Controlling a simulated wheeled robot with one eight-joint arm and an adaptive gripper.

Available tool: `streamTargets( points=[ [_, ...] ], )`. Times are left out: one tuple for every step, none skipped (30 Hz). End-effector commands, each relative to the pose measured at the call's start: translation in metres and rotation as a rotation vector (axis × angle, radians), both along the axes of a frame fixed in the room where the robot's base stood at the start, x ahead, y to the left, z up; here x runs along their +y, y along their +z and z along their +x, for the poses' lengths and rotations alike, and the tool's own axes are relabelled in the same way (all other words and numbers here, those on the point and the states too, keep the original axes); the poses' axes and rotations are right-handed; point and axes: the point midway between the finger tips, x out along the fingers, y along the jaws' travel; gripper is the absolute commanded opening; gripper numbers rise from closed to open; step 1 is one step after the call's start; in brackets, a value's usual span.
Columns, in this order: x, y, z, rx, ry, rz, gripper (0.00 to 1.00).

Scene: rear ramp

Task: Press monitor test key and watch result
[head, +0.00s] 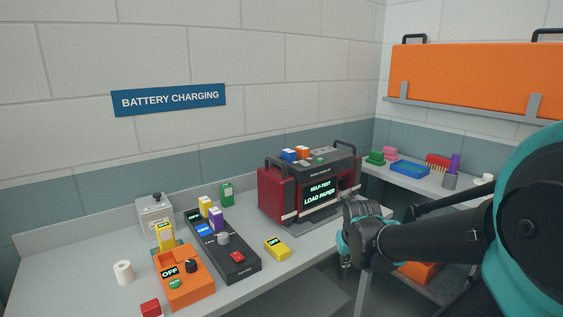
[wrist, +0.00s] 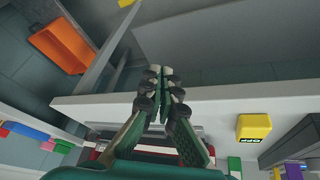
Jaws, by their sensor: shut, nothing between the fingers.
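The monitor (head: 275,195) is a dark unit with red sides and black handles, standing at the back right of the bench. Its lit screen (head: 319,194) reads "SELF-TEST LOAD PAPER". My gripper (head: 346,262) is in front of the monitor's right end, at the bench's front edge, and hides part of that end. In the wrist view my gripper (wrist: 160,72) is shut and empty, its fingertips over the bench edge. Part of the monitor shows behind the fingers at the bottom of that view. I cannot make out which key is the test key.
A dark charger (head: 238,268), an orange box (head: 188,290) and a paper roll (head: 124,272) stand farther left. Blue and orange blocks sit on the monitor. A side shelf (head: 425,182) holds a blue tray (head: 410,170).

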Motion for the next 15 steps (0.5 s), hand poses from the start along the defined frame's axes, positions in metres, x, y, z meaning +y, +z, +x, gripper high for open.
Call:
streamTargets(
  points=[
    [0.000, -0.016, -0.024, 0.016, -0.019, 0.020, 0.00],
    [0.001, -0.024, -0.035, 0.024, -0.029, 0.032, 0.00],
    [0.001, -0.034, -0.049, 0.035, -0.042, 0.046, 0.00],
    [0.002, -0.040, -0.058, 0.043, -0.050, 0.055, 0.00],
    [0.003, -0.045, -0.065, 0.048, -0.057, 0.063, 0.00],
    [0.003, -0.050, -0.074, 0.054, -0.063, 0.071, 0.00],
    [0.004, -0.053, -0.079, 0.058, -0.068, 0.075, 0.00],
    [0.004, -0.056, -0.082, 0.061, -0.071, 0.078, 0.00],
    [0.004, -0.058, -0.085, 0.064, -0.074, 0.083, 0.00],
    [0.004, -0.059, -0.087, 0.065, -0.075, 0.084, 0.00],
    [0.005, -0.059, -0.088, 0.066, -0.077, 0.086, 0.00],
    [0.005, -0.060, -0.088, 0.067, -0.077, 0.086, 0.00],
    [0.005, -0.060, -0.088, 0.067, -0.077, 0.086, 0.00],
    [0.005, -0.059, -0.088, 0.067, -0.077, 0.086, 0.00],
    [0.005, -0.059, -0.088, 0.066, -0.077, 0.086, 0.00]
  ],
)
